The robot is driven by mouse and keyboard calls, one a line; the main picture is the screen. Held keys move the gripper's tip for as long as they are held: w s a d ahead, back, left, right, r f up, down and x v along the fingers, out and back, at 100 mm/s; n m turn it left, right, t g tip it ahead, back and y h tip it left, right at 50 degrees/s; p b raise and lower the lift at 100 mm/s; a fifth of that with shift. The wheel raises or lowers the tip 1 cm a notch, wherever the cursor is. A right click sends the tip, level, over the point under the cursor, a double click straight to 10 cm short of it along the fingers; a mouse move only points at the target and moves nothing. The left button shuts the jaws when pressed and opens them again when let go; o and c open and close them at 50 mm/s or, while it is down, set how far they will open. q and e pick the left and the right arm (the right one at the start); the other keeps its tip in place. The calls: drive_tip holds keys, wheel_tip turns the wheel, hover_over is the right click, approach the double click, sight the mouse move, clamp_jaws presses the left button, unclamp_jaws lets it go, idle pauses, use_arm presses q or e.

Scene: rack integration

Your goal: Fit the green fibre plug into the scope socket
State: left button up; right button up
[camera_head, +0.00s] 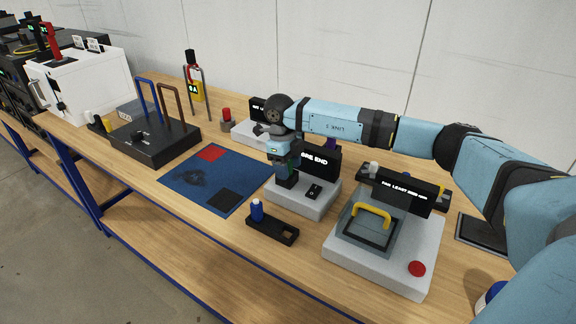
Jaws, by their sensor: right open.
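The scope is taken to be the light grey box (300,202) with a black sign (320,160) whose visible letters read "BRE END". My right gripper (286,172) is over the left part of this box, its arm coming in from the right. It is open and points down at a dark upright block on the box. A small dark green patch shows between or just behind the fingers; I cannot tell whether it is the green plug or whether it sits in the socket. The socket opening is hidden. My left gripper is not in view.
A black holder (284,232) with a blue-topped piece (257,210) stands in front of the scope. A grey device with a yellow handle (372,213) is to the right. A blue mat (232,178) and a black box with handles (160,143) lie left.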

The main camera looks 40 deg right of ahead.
drive_tip(key=shift+r, duration=0.2)
use_arm(q)
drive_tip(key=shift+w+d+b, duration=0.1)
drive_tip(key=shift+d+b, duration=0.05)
drive_tip(key=shift+b, duration=0.25)
use_arm(e)
wheel_tip(320, 180, up, 13)
drive_tip(key=w, duration=0.2)
drive_tip(key=shift+a+r, duration=0.15)
drive_tip(key=shift+a, duration=0.25)
